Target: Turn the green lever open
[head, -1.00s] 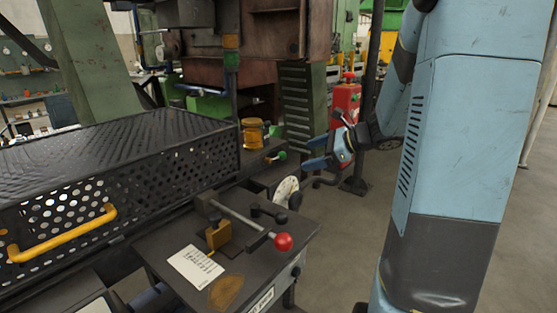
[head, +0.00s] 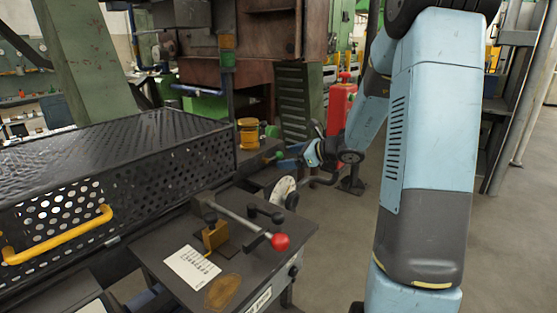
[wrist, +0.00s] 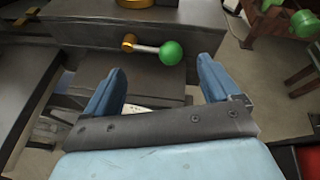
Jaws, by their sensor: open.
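The green lever, a short metal arm with a green ball knob, shows in the wrist view (wrist: 171,53), its brass pivot on the front face of a dark box. The arm lies roughly level, knob to the right. In the head view the knob (head: 279,154) is small, at the edge of the dark bench. My gripper (wrist: 160,72) is open and empty. The knob appears ahead of and between its two blue fingers, apparently not touching; the exact gap is unclear. In the head view my gripper (head: 287,157) is just right of the knob.
A black perforated cage (head: 120,180) fills the left. A yellow fitting (head: 249,133) sits behind the lever. A red post (head: 341,105) stands behind my arm. Open floor lies right.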

